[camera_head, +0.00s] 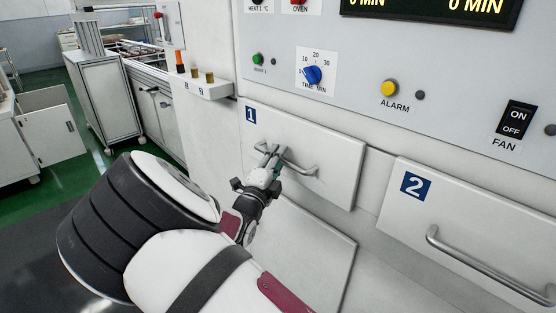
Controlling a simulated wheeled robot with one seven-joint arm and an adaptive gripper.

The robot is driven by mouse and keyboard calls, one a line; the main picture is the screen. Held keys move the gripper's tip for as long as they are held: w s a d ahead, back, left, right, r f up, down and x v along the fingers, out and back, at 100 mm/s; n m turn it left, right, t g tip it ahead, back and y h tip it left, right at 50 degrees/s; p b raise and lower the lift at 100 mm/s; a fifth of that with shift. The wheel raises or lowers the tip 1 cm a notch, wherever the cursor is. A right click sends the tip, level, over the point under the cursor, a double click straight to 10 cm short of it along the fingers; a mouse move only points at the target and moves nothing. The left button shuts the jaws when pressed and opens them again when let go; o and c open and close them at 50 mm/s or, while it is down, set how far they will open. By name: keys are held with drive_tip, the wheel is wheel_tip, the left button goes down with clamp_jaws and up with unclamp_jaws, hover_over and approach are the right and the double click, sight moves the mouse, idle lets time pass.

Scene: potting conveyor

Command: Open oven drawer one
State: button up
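Oven drawer one (325,151) is a white front panel with a blue "1" label at its upper left. It looks closed. Its metal bar handle (301,168) runs across the panel. My gripper (269,155) is at the left part of this handle, with its fingertips overlapping the bar in the picture. I cannot tell whether the fingers are closed around the bar or only beside it. The gripper body hides part of the panel below the handle.
Drawer two (470,215), with its own bar handle (480,265), is at the right. Above are a control panel with a blue time knob (313,75), yellow alarm button (389,88) and fan switch (516,119). Grey cabinets (105,100) stand at the left beyond green floor.

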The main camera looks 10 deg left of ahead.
clamp_jaws()
drive_tip(key=shift+s+a, duration=0.1)
drive_tip(key=s+a+p, duration=0.5)
drive_tip(key=s+a, duration=0.3)
drive_tip(key=s, duration=0.3)
drive_tip(key=s+a+p, duration=0.4)
drive_tip(key=s+a, duration=0.5)
drive_tip(key=s, duration=0.2)
drive_tip(key=shift+s+a+p, duration=0.3)
drive_tip(key=shift+p, duration=0.1)
drive_tip(key=shift+f, duration=0.1)
unclamp_jaws()
drive_tip(key=v, duration=0.7)
drive_tip(key=shift+s, duration=0.25)
